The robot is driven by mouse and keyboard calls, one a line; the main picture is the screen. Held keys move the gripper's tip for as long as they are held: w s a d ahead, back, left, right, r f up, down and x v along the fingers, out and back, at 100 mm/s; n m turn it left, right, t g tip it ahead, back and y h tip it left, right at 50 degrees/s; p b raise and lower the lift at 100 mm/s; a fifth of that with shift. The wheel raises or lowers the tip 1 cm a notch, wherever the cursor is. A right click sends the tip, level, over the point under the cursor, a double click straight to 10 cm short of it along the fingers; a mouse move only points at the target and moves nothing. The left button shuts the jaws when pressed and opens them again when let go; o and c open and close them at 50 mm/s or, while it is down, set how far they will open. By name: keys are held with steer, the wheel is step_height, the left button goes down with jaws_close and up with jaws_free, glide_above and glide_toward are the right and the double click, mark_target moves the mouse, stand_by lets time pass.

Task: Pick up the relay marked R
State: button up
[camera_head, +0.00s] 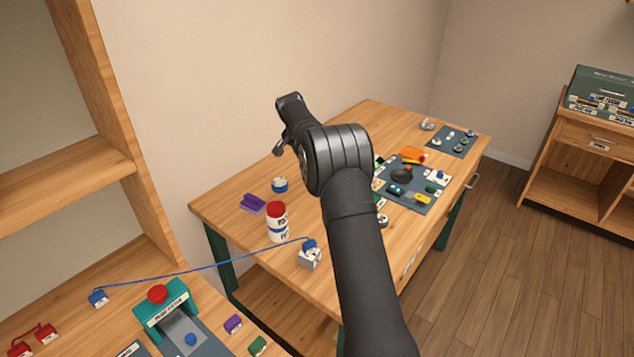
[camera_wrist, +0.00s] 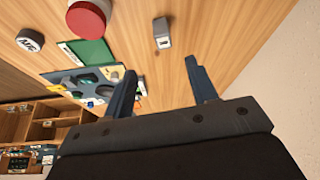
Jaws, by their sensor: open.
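I cannot make out a letter R on any part, so I cannot tell which thing is the relay. A small grey block (camera_wrist: 162,33) with a dark marking lies on the wooden table in the wrist view, just beyond my fingertips. My gripper (camera_wrist: 162,72) has its two dark fingers apart with nothing between them, above the table. In the head view my arm covers the middle of the table and hides part of it. Small parts lie on a dark mat (camera_head: 421,205) there, too small to read.
A red-topped can (camera_head: 277,222), a purple item (camera_head: 253,204) and a blue-and-white round item (camera_head: 280,185) stand on the table's left. A blue cord runs to a white block (camera_head: 310,258). A second mat (camera_head: 443,150) lies at the back right. A wall (camera_wrist: 290,70) borders the table.

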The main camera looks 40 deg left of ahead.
steer(key=x, duration=1)
steer(key=shift+f, duration=0.2)
steer(key=shift+x, duration=2.65)
steer(key=shift+s+a+f, duration=0.1)
steer(key=shift+s+a, duration=0.05)
steer(key=shift+s, duration=0.05)
steer(key=c, duration=1)
steer(key=shift+c, duration=0.6)
